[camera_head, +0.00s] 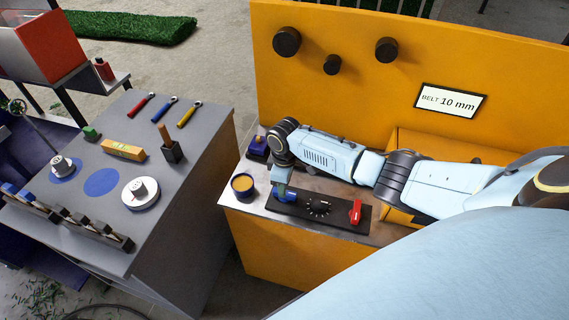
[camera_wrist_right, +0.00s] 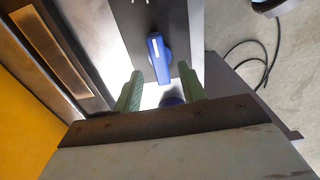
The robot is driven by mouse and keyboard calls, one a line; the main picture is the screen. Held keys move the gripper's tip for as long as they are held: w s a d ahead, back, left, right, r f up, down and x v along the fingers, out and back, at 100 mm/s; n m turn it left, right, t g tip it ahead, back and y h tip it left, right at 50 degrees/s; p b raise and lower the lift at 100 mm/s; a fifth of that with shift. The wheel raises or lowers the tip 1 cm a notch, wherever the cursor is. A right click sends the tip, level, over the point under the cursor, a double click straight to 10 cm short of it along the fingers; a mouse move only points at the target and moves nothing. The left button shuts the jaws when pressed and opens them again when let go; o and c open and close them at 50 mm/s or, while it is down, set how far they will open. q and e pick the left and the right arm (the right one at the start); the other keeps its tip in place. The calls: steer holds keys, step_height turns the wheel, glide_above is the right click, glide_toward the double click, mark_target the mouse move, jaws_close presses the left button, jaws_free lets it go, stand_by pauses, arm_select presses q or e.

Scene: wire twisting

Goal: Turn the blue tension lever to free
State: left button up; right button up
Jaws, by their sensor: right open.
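The blue tension lever (camera_wrist_right: 158,58) with a white stripe sits on a dark panel in the right wrist view. It also shows in the head view (camera_head: 287,196) at the left end of the black control panel (camera_head: 339,219). My right gripper (camera_wrist_right: 161,83) is open, with its two green fingers on either side of the lever's near end. I cannot tell whether they touch it. In the head view my right gripper (camera_head: 281,187) points down over the lever and partly hides it. My left gripper is not in view.
A dial (camera_head: 318,207) and a red lever (camera_head: 356,211) share the panel. A cup (camera_head: 243,186) stands left of the blue lever. The yellow machine wall (camera_head: 340,75) rises behind. A grey workbench (camera_head: 185,185) with tools stands to the left.

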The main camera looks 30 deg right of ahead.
step_height(320, 180, up, 10)
steer(key=shift+f+p, duration=0.15)
steer(key=shift+p, duration=0.2)
